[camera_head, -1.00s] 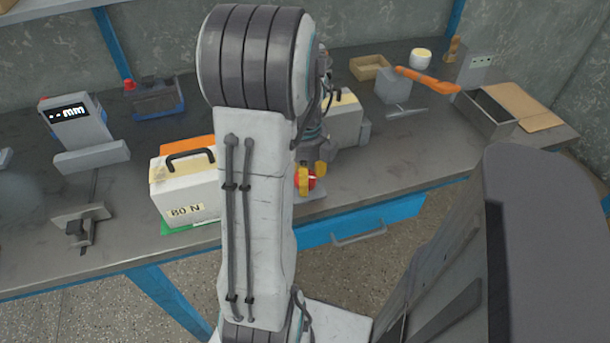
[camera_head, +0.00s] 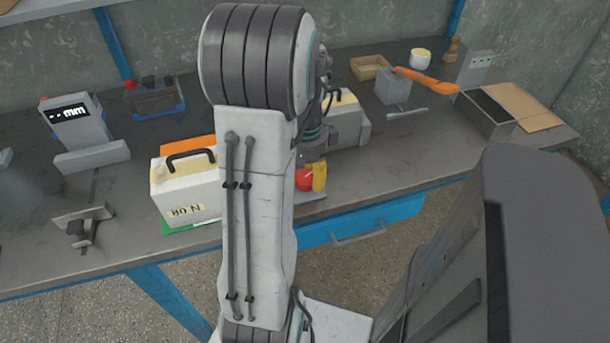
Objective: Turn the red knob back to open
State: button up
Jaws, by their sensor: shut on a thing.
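The red knob (camera_head: 304,180) shows just right of my arm, low near the bench's front edge. My gripper (camera_head: 312,178), with yellow fingers, is at the knob and shut on it. One yellow finger stands on the knob's right side; the other is hidden behind my arm. The knob's mount is mostly hidden by my arm and gripper, so its marks and exact angle cannot be read.
A white box marked "80 N" (camera_head: 185,190) with a dark handle stands left of my arm. A grey box (camera_head: 345,127) stands behind the gripper. A display device (camera_head: 75,124) is at left. An open grey bin (camera_head: 486,115) is at right. The front right bench top is clear.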

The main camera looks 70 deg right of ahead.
jog(key=n, duration=0.6)
jog(key=shift+f, duration=0.1)
jog(key=n, duration=0.6)
jog(key=shift+n, duration=0.4)
jog(key=n, duration=1.1)
jog(key=shift+n, duration=0.4)
jog(key=n, duration=1.1)
jog(key=shift+n, duration=0.4)
jog(key=n, duration=1.2)
jog(key=shift+a, duration=0.1)
jog(key=shift+n, duration=0.3)
